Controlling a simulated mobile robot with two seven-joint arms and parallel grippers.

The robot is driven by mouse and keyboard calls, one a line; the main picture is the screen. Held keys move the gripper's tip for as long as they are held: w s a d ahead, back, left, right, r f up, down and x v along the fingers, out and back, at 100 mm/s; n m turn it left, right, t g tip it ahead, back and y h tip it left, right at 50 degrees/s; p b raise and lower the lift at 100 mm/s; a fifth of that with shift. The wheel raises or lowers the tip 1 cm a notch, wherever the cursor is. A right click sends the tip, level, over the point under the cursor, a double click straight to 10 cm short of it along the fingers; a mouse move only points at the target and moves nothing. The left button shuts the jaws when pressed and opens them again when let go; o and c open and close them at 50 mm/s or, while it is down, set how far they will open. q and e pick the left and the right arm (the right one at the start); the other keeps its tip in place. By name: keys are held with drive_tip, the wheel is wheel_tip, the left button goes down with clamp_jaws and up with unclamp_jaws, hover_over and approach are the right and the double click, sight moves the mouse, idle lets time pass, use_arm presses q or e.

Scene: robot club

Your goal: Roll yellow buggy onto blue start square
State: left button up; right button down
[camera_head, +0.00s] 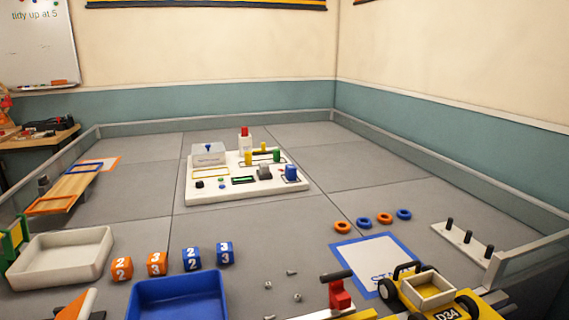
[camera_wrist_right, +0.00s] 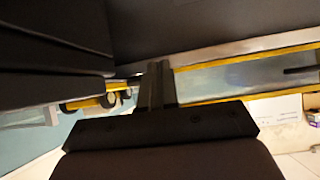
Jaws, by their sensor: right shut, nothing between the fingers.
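The yellow buggy (camera_head: 407,290) has black wheels, a cream open tray and a "D34" plate. It stands at the lower right in the head view. The start square (camera_head: 362,255), white with a blue border, lies flat just behind and left of it. The buggy overlaps the square's near right part in the picture; I cannot tell how far its wheels are on it. In the right wrist view, my right gripper (camera_wrist_right: 157,82) is shut and empty. A yellow part with dark wheels, likely the buggy (camera_wrist_right: 88,103), shows left of its fingers. My left gripper is not in view.
Orange and blue rings (camera_head: 364,222) lie behind the square, with a white peg board (camera_head: 462,241) to the right. A red clamp-like piece with a dark handle (camera_head: 340,296) stands left of the buggy. A blue tray (camera_head: 178,298) and loose screws lie further left.

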wheel_tip(320, 180, up, 7)
drive_tip(key=p, duration=0.6)
drive_tip(key=shift+s+d+f, duration=0.2)
drive_tip(key=shift+s+d, duration=0.05)
drive_tip(key=shift+d, duration=0.15)
drive_tip(key=shift+f, duration=0.1)
